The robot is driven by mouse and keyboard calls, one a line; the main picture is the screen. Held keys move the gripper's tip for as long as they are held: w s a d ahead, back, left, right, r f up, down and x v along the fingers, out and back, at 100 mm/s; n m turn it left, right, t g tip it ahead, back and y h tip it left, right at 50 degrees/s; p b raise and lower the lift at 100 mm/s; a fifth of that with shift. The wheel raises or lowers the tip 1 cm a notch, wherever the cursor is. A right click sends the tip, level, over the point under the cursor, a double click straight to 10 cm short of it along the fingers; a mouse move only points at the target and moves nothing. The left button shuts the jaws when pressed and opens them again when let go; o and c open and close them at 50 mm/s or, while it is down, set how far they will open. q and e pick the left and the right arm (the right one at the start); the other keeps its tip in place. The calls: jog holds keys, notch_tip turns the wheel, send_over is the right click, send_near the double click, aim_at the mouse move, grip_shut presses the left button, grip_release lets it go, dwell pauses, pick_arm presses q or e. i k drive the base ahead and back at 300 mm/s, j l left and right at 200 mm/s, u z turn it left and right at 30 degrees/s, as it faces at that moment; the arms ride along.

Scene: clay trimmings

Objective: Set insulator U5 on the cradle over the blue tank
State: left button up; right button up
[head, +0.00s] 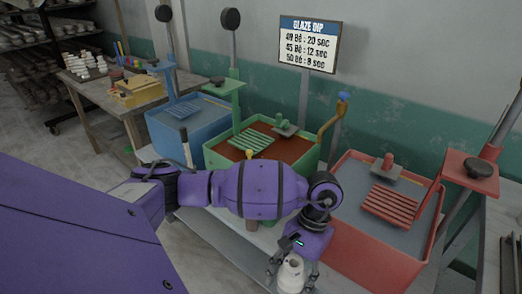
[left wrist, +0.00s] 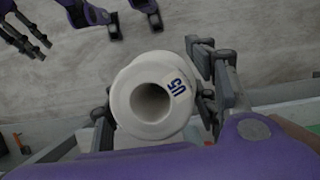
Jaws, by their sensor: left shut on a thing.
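My left gripper (head: 291,274) is shut on insulator U5 (head: 291,277), a white ringed piece at the bottom of the head view, in front of the tanks. In the left wrist view, U5 (left wrist: 150,97) shows its round end with a dark hole and a blue "U5" mark, between the grey fingers. The blue tank (head: 190,133) stands at the far left of the tank row, well away from U5.
The green tank (head: 215,160) and red tank (head: 345,235) stand along the wall, each with a slatted cradle and upright posts. My left arm crosses in front of the green tank. A glaze dip sign (head: 308,43) and a wooden table (head: 95,90) are behind.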

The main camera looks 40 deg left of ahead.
aim_at(185, 110)
jog(key=i+j, duration=0.1)
jog(key=j, duration=2.85)
jog(key=i+j, duration=0.15)
jog(key=j, duration=1.35)
